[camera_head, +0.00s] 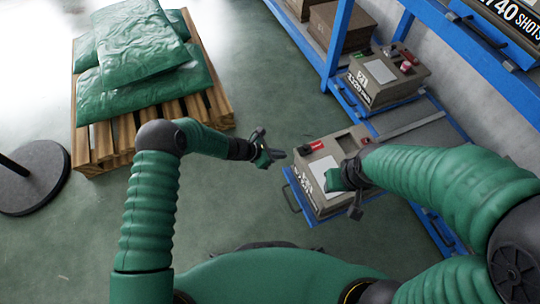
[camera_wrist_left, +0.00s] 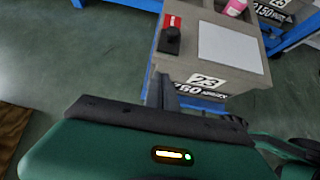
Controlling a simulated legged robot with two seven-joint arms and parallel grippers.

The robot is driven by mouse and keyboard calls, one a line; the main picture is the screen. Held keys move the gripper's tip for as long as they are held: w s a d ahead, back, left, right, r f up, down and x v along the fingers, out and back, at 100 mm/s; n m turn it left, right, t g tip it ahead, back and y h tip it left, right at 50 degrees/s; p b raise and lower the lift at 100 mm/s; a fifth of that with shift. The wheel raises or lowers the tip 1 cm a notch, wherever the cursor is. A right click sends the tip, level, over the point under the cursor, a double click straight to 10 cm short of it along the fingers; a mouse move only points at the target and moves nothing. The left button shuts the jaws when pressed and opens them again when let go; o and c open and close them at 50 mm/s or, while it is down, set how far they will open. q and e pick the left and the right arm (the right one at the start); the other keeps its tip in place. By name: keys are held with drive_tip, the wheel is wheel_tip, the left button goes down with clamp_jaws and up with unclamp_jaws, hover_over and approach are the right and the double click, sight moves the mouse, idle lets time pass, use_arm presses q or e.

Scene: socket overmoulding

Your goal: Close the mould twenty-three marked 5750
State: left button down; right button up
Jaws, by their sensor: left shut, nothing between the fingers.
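Mould 23 (camera_head: 312,176) is a grey-brown box with a pale plate on top, sitting on a blue drawer shelf. In the left wrist view its front (camera_wrist_left: 205,85) shows a "23" label and a number strip partly hidden by the gripper. A lever with a red base and black knob (camera_wrist_left: 170,38) stands on its top left; it also shows in the head view (camera_head: 311,147). My left gripper (camera_head: 273,154) is shut and empty, just left of the mould, apart from the lever. My right gripper (camera_head: 350,198) is over the mould's right side; its jaws are unclear.
Another labelled mould (camera_head: 385,76) sits further back on the blue rack (camera_head: 338,45). A pink item (camera_wrist_left: 235,7) shows near the mould's top. A pallet (camera_head: 110,140) with green sacks (camera_head: 140,60) stands at the left, beside a round dark base (camera_head: 32,175). Floor between is clear.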

sight(298, 152)
use_arm(q)
drive_tip(key=d, duration=0.1)
drive_tip(key=w+d+b, duration=0.1)
drive_tip(key=d, duration=0.1)
drive_tip(key=shift+w+d+f, duration=0.15)
drive_tip(key=shift+d+f, duration=0.2)
drive_tip(key=shift+d+r, duration=0.15)
drive_tip(key=shift+d, duration=0.1)
drive_tip(key=shift+d, duration=0.1)
